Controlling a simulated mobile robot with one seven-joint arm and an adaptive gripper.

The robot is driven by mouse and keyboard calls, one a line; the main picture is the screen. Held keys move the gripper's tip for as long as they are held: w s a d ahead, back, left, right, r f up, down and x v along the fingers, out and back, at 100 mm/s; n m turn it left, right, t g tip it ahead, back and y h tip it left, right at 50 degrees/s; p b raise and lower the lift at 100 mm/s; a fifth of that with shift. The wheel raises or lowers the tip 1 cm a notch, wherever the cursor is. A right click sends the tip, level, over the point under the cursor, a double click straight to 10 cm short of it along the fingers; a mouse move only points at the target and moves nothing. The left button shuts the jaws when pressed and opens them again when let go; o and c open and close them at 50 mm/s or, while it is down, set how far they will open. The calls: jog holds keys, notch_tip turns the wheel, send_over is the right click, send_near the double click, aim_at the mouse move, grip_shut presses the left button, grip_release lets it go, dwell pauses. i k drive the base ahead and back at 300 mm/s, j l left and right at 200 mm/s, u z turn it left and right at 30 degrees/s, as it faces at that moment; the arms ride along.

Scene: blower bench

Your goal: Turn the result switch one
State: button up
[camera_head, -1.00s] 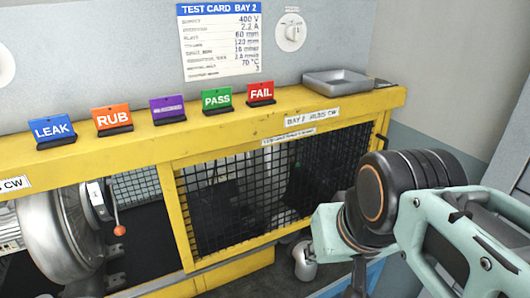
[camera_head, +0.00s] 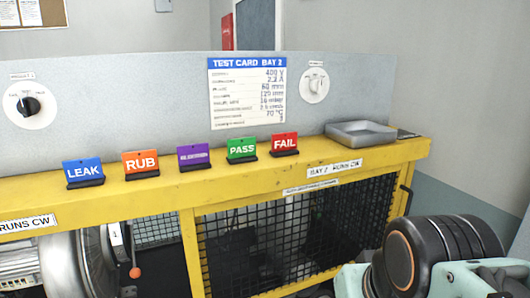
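A rotary switch with a black knob (camera_head: 28,106) on a round white dial is at the left of the grey back panel. The small label above it (camera_head: 23,76) seems to read RESULT 1, but it is blurred. Its dial markings and the exact knob direction are too small to read. My arm shows at the lower right, well away from both switches, and my gripper is out of view.
A yellow-framed bench with a mesh guard (camera_head: 290,235) stands below the panel. LEAK (camera_head: 84,170), RUB (camera_head: 141,162), purple (camera_head: 194,156), PASS (camera_head: 241,149) and FAIL (camera_head: 284,143) signs line its ledge. A grey tray (camera_head: 360,132) is at the right end.

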aim_at(28, 107)
jog(key=u, duration=2)
